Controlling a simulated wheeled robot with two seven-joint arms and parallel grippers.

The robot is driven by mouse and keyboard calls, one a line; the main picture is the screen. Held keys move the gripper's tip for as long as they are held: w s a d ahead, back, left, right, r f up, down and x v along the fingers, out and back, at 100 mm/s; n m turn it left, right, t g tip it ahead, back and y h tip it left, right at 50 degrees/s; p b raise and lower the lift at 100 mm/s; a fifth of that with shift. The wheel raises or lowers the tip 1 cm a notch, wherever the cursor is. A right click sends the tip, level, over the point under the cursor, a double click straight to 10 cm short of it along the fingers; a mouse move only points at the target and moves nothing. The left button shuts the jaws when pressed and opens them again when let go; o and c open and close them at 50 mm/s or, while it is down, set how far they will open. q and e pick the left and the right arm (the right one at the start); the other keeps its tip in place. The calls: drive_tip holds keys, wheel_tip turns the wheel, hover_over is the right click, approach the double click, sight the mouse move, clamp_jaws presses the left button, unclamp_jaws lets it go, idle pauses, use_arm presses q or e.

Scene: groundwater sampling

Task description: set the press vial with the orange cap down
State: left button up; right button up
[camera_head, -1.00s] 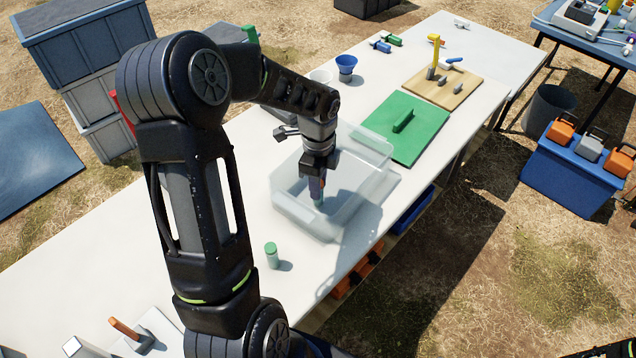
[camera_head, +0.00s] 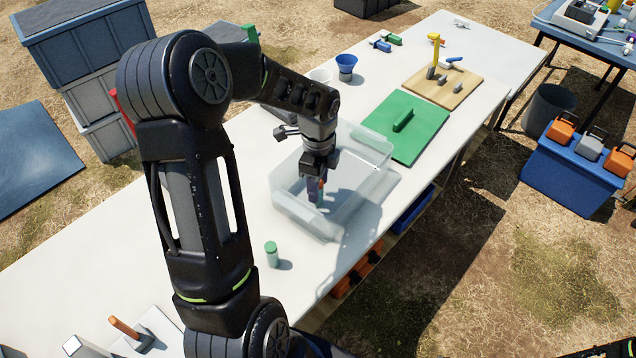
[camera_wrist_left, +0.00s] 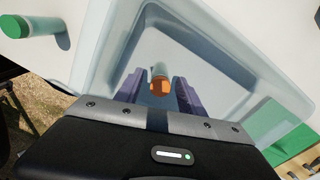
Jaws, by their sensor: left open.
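The press vial with the orange cap (camera_wrist_left: 160,88) stands inside the clear plastic bin (camera_head: 292,212) on the white table. In the wrist view its orange cap faces the camera and its pale body extends beyond. My left gripper (camera_head: 317,192) points down into the bin, its purple fingers (camera_wrist_left: 160,92) open on either side of the vial, with gaps visible beside the cap. In the head view the fingers partly hide the vial. Whether its base rests flat on the bin floor is hard to tell. My right gripper is out of view.
A green-capped vial (camera_head: 272,254) stands on the table in front of the bin and also shows in the wrist view (camera_wrist_left: 16,26). A green board (camera_head: 420,135) lies to the right of the bin. The bin walls surround my fingers.

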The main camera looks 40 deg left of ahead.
use_arm(q)
wheel_tip(320, 180, up, 12)
idle(0.5)
idle(0.5)
